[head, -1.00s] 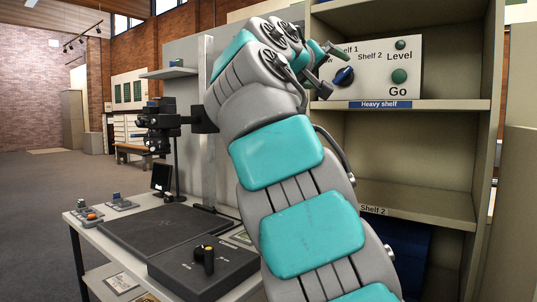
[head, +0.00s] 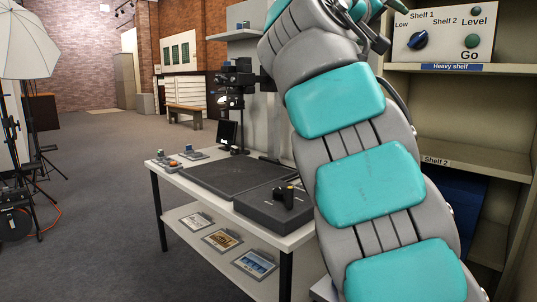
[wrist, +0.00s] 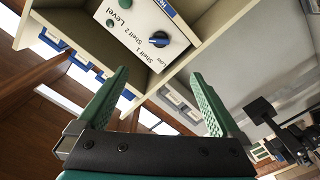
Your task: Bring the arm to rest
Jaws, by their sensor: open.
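My arm fills the right-centre of the head view, grey with teal pads, raised in front of the shelf unit. My gripper (wrist: 160,73) shows in the wrist view with its two green fingers wide apart and nothing between them. In the head view its end is partly cut off by the top edge. The control box (head: 476,18) with a blue knob and green buttons stands on the heavy shelf, near the gripper. The same control box shows in the wrist view (wrist: 145,32), beyond the fingertips; I cannot tell the exact gap.
The shelf unit (head: 470,134) stands at the right, close to my arm. A table (head: 172,182) with a dark mat and a black box (head: 264,207) stands left of the arm. A camera rig (head: 237,85) rises behind it. A white umbrella (head: 25,45) stands far left. Open floor lies between.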

